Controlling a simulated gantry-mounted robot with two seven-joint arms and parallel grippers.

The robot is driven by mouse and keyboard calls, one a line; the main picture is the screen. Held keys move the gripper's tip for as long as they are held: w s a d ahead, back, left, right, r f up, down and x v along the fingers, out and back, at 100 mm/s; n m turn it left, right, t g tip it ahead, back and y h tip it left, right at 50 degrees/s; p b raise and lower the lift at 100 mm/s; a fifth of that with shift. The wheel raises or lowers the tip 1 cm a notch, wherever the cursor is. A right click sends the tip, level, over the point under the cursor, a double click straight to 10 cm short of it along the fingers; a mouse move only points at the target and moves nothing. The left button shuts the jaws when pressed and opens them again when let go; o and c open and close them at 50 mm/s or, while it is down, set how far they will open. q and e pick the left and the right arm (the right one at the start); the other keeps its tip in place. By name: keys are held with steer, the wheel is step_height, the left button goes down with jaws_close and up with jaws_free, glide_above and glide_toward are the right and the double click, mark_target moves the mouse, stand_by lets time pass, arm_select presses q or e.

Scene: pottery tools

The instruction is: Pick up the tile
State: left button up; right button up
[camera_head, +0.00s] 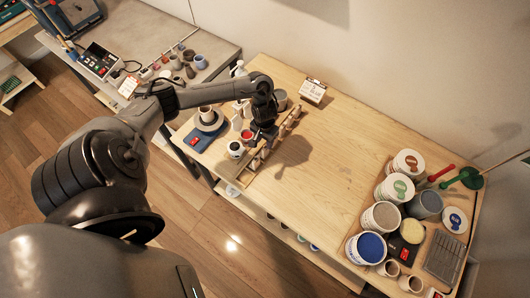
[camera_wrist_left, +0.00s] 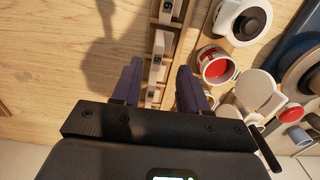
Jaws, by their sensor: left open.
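Several small pale pieces that look like tiles (camera_wrist_left: 159,43) stand in a narrow wooden rack (camera_wrist_left: 153,72) in the left wrist view. I cannot tell which one is the tile of the task. The rack (camera_head: 250,172) also shows in the head view, near the left end of the wooden table. My left gripper (camera_wrist_left: 158,85) is open and points down over the rack, one finger on each side of it. A pale piece lies between the fingers, with no visible grip on it. In the head view my left gripper (camera_head: 262,136) partly hides the rack.
A cup with red contents (camera_wrist_left: 215,67) stands close beside the right finger in the wrist view. A blue scale (camera_head: 197,138) is left of the rack. Tubs, including one of blue glaze (camera_head: 370,247), crowd the table's right end. The table's middle (camera_head: 340,140) is clear.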

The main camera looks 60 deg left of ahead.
mark_target(265, 147)
arm_select(q)
steer(key=shift+w+f, duration=0.2)
steer(key=shift+f, duration=3.2)
steer(key=shift+c, duration=0.2)
jaws_close()
